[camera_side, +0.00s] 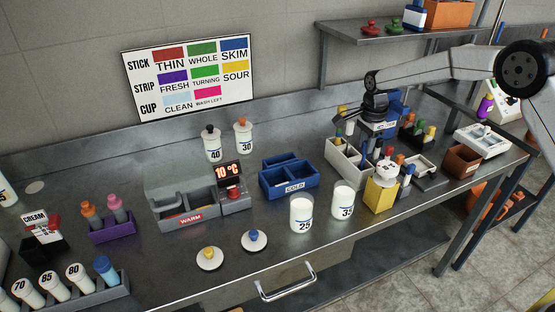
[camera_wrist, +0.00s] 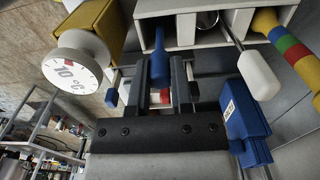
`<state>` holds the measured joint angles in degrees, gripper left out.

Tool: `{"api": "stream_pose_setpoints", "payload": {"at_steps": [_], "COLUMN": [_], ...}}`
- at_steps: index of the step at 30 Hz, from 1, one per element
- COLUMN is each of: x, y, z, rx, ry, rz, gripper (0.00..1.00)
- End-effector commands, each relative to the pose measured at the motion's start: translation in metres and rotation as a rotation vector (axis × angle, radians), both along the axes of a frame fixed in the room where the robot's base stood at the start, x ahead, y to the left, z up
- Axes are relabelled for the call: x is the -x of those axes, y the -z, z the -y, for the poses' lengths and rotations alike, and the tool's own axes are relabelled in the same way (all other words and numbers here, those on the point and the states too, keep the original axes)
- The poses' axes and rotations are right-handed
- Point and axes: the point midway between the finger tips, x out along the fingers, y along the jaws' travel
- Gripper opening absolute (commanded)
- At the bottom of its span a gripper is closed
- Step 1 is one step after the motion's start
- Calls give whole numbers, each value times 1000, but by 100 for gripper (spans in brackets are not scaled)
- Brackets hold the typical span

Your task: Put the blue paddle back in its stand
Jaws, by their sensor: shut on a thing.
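My gripper (camera_side: 376,120) is over the back right of the bench, at the white stand. In the wrist view my gripper (camera_wrist: 164,78) has its two dark fingers close on either side of the blue paddle (camera_wrist: 158,56), shut on its blue handle. The handle lies in front of a compartment of the white stand (camera_wrist: 183,8); I cannot tell whether the paddle is inside it or only in front. The paddle is not clear there.
A yellow block (camera_side: 380,196) with a white dial (camera_wrist: 78,68) stands close by. A white-handled tool (camera_wrist: 258,75) and a striped handle (camera_wrist: 292,50) are beside the gripper. A blue block (camera_wrist: 245,120) is at right. Bottles 25 (camera_side: 301,216) and 35 (camera_side: 343,199) stand left.

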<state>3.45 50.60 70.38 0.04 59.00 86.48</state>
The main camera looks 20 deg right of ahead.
Motion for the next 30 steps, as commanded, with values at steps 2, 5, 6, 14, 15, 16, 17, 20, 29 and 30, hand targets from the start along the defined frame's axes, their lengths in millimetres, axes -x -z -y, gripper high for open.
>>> {"api": "stream_pose_setpoints", "payload": {"at_steps": [2,5,6,14,15,16,17,20,29,30], "x": [0,0,0,0,0,0,0,0,-1,0], "y": [1,3,3,3,3,3,2,1,-20,-25], "z": [0,0,0,0,0,0,0,0,0,0], "rx": [0,0,0,0,0,0,0,0,0,0], "ry": [0,0,0,0,0,0,0,0,0,0], "rz": [0,0,0,0,0,0,0,0,3,2], "gripper": [0,0,36,62,62,62,62,62,62,62]}}
